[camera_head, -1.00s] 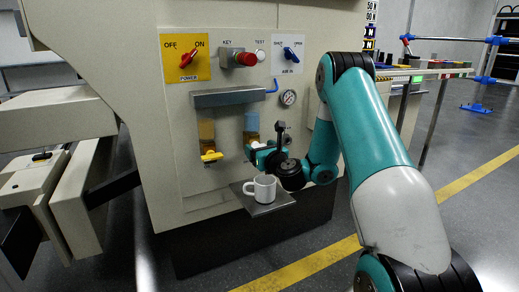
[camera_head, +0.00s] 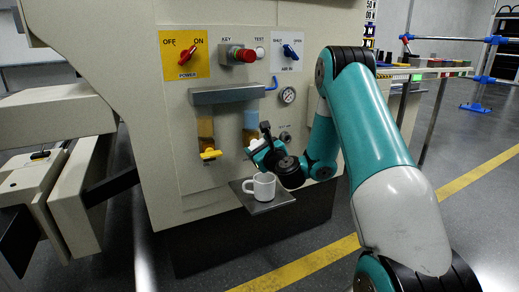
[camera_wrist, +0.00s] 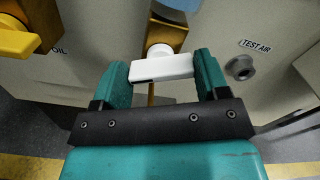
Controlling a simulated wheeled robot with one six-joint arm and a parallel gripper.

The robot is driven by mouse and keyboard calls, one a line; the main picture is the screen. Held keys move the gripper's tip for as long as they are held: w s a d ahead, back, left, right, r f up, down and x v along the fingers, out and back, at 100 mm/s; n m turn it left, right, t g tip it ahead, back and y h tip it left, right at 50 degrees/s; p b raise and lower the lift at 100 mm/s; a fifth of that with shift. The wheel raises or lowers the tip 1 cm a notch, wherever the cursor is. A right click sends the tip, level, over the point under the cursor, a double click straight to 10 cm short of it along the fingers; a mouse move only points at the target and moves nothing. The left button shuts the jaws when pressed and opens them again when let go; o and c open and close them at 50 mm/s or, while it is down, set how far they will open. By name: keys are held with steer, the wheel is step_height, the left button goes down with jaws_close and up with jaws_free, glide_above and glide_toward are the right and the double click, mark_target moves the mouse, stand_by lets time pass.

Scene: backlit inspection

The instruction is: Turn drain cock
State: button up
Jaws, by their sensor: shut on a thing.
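A white drain cock handle (camera_wrist: 162,67) sits between the fingers of my gripper (camera_wrist: 163,74) in the wrist view, under a brass-coloured fitting (camera_wrist: 166,32). My gripper is shut on this handle, and the handle lies crosswise between the two teal fingers. A yellow cock (camera_head: 210,155) is under the amber bowl (camera_head: 205,128) to the left. It also shows at the upper left of the wrist view (camera_wrist: 16,39), by the label OIL.
A white mug (camera_head: 262,185) stands on a small grey shelf (camera_head: 273,207) just below my gripper. A grey ledge (camera_head: 228,95) overhangs the bowls. A TEST AIR port (camera_wrist: 240,68) is to the right. A gauge (camera_head: 287,95) and switches are above.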

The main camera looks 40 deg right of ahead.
steer(key=n+b, duration=0.1)
steer(key=n, duration=0.3)
steer(key=n+b, duration=0.2)
steer(key=n, duration=0.2)
steer(key=n+b, duration=0.1)
steer(key=n, duration=0.4)
steer(key=shift+a+f+b, duration=0.15)
steer(key=shift+f+b, duration=0.1)
steer(key=shift+b, duration=0.15)
steer(key=o, duration=0.9)
steer(key=shift+o, duration=0.2)
steer(key=shift+s, duration=0.1)
steer(key=shift+s+b, duration=0.2)
steer(key=shift+b, duration=0.25)
steer(key=b+v, duration=1.6)
steer(key=v, duration=0.1)
steer(key=shift+b, duration=0.3)
